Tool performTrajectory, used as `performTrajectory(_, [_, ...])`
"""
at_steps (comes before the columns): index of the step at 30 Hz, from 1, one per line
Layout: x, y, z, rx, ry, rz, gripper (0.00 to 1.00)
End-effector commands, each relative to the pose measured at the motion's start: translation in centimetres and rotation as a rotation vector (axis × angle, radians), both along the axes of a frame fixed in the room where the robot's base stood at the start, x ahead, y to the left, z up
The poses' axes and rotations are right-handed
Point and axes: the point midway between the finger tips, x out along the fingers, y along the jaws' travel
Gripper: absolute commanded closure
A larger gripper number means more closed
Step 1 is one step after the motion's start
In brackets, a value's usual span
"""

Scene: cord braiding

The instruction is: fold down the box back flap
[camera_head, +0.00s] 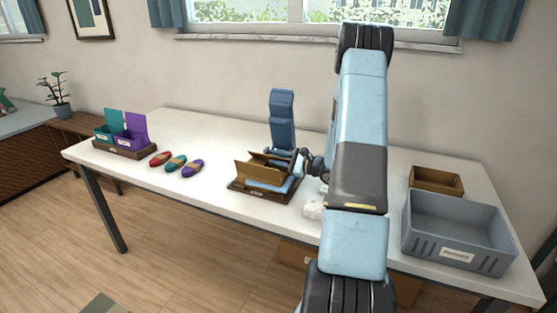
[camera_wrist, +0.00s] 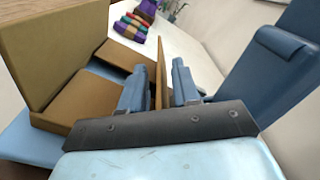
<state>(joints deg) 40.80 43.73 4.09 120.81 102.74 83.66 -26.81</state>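The brown cardboard box (camera_head: 256,177) sits on a dark base at the middle of the table, with at least one flap raised. In the wrist view, a large brown flap (camera_wrist: 60,45) stands at the left and lower brown panels (camera_wrist: 85,105) lie beside it. A thin upright brown flap (camera_wrist: 163,72) stands between my gripper's fingers (camera_wrist: 160,85), with a small gap seeming to show on each side. I cannot tell for sure which flap is the back one. In the head view my gripper (camera_head: 300,162) is at the box's right side, partly hidden by my arm.
A tall blue upright (camera_head: 282,115) stands behind the box. Red, teal and purple cord bundles (camera_head: 176,163) lie left of it, near a teal and purple holder (camera_head: 124,139). A grey bin (camera_head: 456,233) and brown tray (camera_head: 436,180) stand at right. White items (camera_head: 312,209) lie by my arm.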

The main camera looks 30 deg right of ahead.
Motion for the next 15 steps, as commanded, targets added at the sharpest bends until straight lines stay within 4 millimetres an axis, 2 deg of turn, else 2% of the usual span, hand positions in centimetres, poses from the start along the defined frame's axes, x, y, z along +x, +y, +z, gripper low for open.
performTrajectory(5, [-0.01,0.0,-0.01,0.0,0.0,0.0,0.7])
performTrajectory(12, [-0.02,-0.01,-0.01,0.0,0.0,0.0,0.93])
performTrajectory(15, [-0.03,-0.01,-0.01,0.0,0.0,0.0,1.0])
